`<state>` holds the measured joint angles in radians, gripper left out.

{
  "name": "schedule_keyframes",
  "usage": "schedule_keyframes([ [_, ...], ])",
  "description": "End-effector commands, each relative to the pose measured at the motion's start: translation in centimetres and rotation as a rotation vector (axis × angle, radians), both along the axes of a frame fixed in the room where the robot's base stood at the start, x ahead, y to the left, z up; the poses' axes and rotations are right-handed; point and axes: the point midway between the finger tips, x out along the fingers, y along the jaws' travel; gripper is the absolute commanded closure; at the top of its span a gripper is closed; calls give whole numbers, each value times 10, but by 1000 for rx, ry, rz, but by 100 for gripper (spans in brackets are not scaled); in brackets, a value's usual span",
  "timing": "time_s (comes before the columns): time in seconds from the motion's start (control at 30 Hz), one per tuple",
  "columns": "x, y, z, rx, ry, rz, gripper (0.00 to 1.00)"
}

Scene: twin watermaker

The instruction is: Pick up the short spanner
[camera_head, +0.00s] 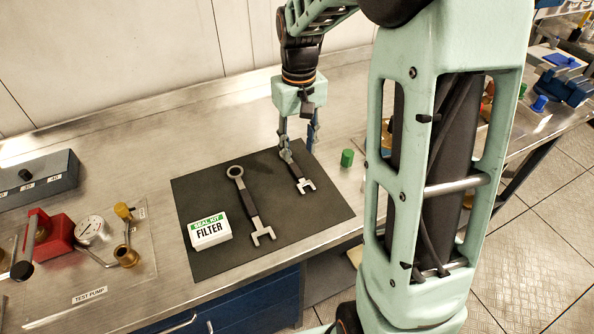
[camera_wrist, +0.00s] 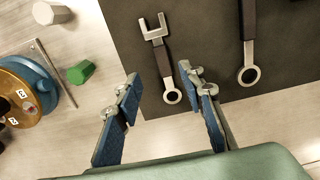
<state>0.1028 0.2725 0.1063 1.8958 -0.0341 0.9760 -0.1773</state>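The short spanner (camera_head: 304,184) lies on a dark mat (camera_head: 331,208), with a dark handle, an open jaw at one end and a ring at the other. It also shows in the wrist view (camera_wrist: 163,61), with its ring end near the gap between my fingers. My gripper (camera_head: 298,150) points down above the ring end, which it partly hides in the head view. In the wrist view my gripper (camera_wrist: 170,93) is open, with its blue-padded fingers apart and nothing between them. A longer spanner (camera_head: 250,205) lies to the left on the same mat.
A green cylinder (camera_head: 347,158) stands just off the mat to the right. A test pump panel (camera_head: 91,295) with red and brass parts is at the left of the metal bench.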

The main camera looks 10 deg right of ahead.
Motion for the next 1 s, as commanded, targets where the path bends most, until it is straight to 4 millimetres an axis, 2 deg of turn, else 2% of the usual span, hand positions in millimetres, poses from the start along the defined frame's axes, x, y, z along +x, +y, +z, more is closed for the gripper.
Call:
schedule_keyframes([
  [0.03,-1,0,-7,1,2,1,64],
  [0.23,-1,2,-21,0,2,1,64],
  [0.5,-2,5,-60,0,2,0,64],
  [0.8,-1,5,-66,-1,-1,0,64],
  [0.87,-1,5,-66,-1,-1,0,68],
  [1.0,-1,5,-65,-1,-1,0,84],
])
